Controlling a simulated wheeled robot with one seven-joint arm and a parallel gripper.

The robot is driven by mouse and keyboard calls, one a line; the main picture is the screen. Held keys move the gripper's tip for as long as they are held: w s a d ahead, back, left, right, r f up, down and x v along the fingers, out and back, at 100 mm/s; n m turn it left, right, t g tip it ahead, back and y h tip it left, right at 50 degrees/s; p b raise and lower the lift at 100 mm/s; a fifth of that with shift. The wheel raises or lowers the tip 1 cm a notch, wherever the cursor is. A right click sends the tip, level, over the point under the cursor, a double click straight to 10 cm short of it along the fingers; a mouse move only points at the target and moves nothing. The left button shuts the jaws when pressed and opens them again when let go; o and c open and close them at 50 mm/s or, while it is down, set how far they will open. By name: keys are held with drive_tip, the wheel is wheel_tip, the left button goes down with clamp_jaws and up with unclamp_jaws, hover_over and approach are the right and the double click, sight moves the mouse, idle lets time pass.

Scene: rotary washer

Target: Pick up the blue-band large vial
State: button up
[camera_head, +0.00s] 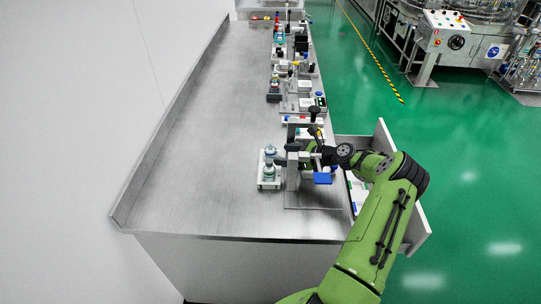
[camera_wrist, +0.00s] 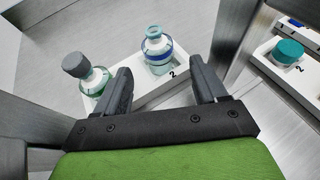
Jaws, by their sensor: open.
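The blue-band large vial (camera_wrist: 158,54) is clear glass with a blue band around its body and an open-looking neck. It stands upright in a white holder (camera_wrist: 148,94) marked 2. My gripper (camera_wrist: 162,82) is open and empty, its two dark fingers spread on either side of the vial's line in the wrist view, with the vial apart and beyond the tips. A second vial (camera_wrist: 94,80) with a grey cap and green contents stands to the left, close to the left finger.
A grey metal stand (camera_head: 292,172) rises right beside my gripper. Another white holder (camera_wrist: 272,54) with a teal-capped vial (camera_wrist: 288,52) lies to the right. More lab items line the bench's right side. The bench (camera_head: 200,150) is clear to the left.

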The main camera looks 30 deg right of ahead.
sight(270, 153)
drive_tip(key=x, duration=0.4)
drive_tip(key=shift+w+a+r, duration=0.1)
drive_tip(key=shift+w+a, duration=0.05)
drive_tip(key=shift+w, duration=0.1)
drive_tip(key=shift+s, duration=0.1)
drive_tip(key=shift+r, duration=0.1)
drive_tip(key=c, duration=1.1)
